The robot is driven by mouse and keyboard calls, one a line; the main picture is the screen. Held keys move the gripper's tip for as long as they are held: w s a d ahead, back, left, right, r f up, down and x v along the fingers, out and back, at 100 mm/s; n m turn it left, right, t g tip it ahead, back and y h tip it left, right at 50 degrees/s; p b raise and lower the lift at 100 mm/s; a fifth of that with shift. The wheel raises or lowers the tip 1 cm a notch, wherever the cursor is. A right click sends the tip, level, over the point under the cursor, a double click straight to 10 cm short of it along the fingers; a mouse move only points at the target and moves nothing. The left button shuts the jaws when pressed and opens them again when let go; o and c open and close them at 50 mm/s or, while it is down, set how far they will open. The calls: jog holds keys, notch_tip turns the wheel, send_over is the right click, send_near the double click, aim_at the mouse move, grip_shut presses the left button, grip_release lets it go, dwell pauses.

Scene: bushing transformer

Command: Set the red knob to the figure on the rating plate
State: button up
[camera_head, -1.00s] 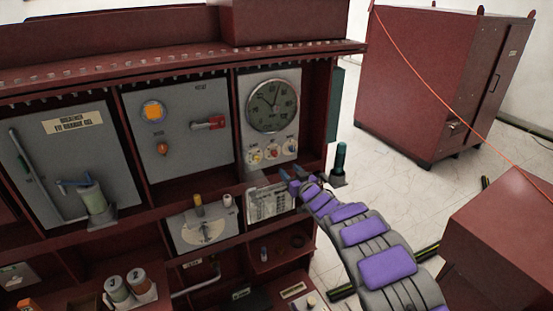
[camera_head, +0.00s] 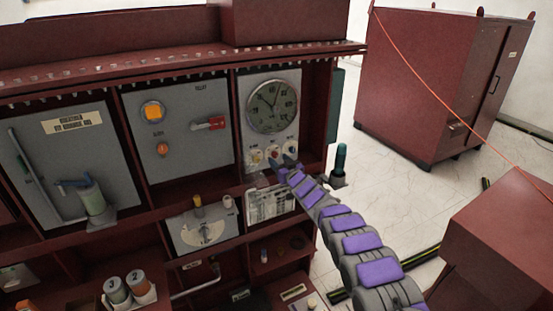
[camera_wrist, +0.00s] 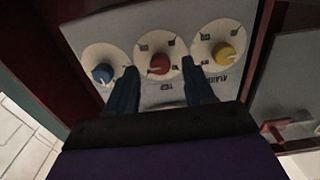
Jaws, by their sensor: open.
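The red knob (camera_wrist: 159,63) is the middle of three knobs under the round dial gauge (camera_head: 272,106); it also shows small in the head view (camera_head: 273,153). In the wrist view a blue knob (camera_wrist: 102,73) is left of it and a yellow knob (camera_wrist: 226,53) right of it. My gripper (camera_wrist: 160,88) is open, its two dark fingers pointing at the panel on either side of the red knob's lower part. I cannot tell whether they touch it. The rating plate (camera_head: 268,205), a pale printed sheet, is below the knobs, partly behind my arm; its figures are too small to read.
Left of the gauge is a grey panel with an orange lamp (camera_head: 153,111) and a red-handled switch (camera_head: 208,125). A shelf edge runs below the knobs. A dark red cabinet (camera_head: 410,85) stands at the back right, with an orange cable across it.

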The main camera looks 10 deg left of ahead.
aim_at(276, 157)
jog(key=shift+w+a+r, duration=0.25)
jog(key=shift+w+a, duration=0.45)
jog(key=shift+w, duration=0.05)
jog(key=shift+w+a+f, duration=0.15)
jog(key=shift+w, duration=0.45)
jog(key=shift+c, duration=0.4)
grip_shut()
